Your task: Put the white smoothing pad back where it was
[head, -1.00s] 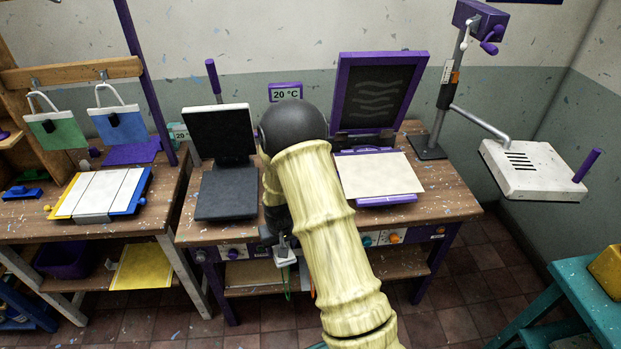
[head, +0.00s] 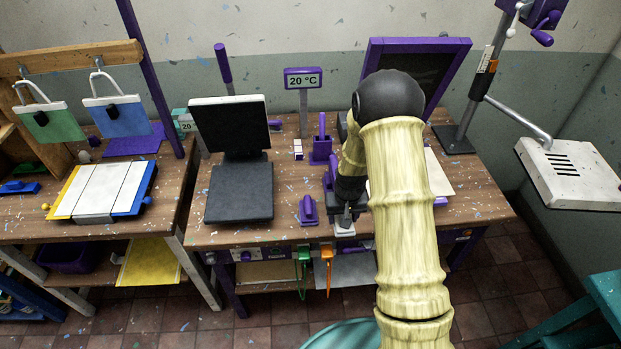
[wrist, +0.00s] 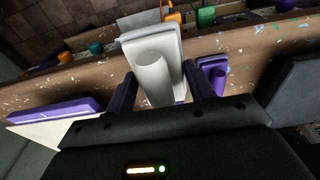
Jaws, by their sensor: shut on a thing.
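The white smoothing pad (wrist: 152,40) is a pale plate with a round upright handle (wrist: 152,75). My gripper (wrist: 158,92) is shut on that handle, one dark finger on each side. In the head view the pad (head: 343,226) shows below my gripper (head: 346,208), at the front edge of the middle bench. I cannot tell whether the pad touches the bench. My arm hides part of the bench to the right. A purple pad with a handle (head: 308,210) stands on the bench just left of my gripper.
A black hinged press (head: 238,190) stands open at left on the bench (head: 285,165). A purple-framed screen (head: 415,75) is raised at right over a partly hidden pale sheet (head: 437,175). A purple upright piece (head: 321,140) stands behind. Green (head: 303,270) and orange (head: 327,268) hanging items are below the front edge.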

